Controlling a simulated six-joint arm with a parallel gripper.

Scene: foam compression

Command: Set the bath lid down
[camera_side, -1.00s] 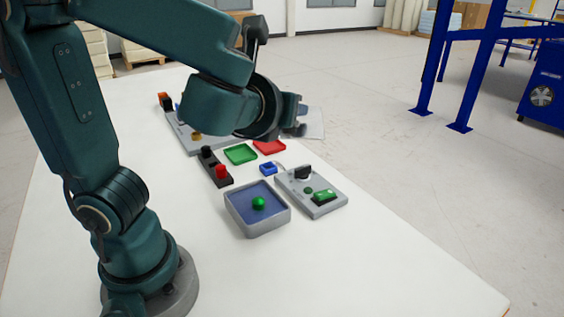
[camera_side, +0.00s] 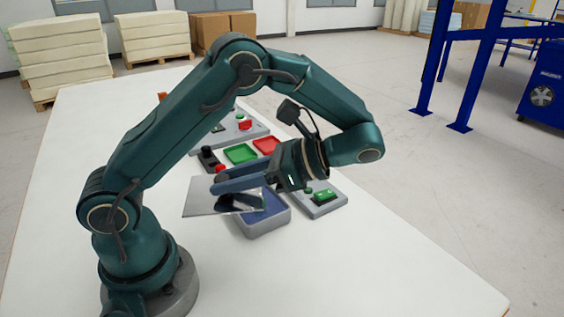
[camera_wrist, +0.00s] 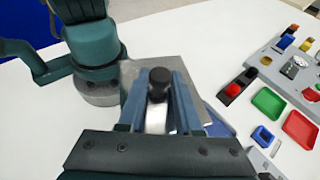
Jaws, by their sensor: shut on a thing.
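The bath lid (camera_side: 203,203) is a thin, shiny grey plate. My gripper (camera_side: 222,182) is shut on its black knob (camera_wrist: 160,78), and the plate (camera_wrist: 190,68) shows beyond the fingers in the wrist view. The lid hangs in the air, somewhat tilted, at the left of the bath (camera_side: 266,226). The bath is a grey, square, open tray with a blue inside. The lid and fingers cover part of it in the side view. In the wrist view only a strip of the bath (camera_wrist: 218,123) shows beside the right finger.
A control box with a green switch (camera_side: 322,195) stands right of the bath. The table's front is clear.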

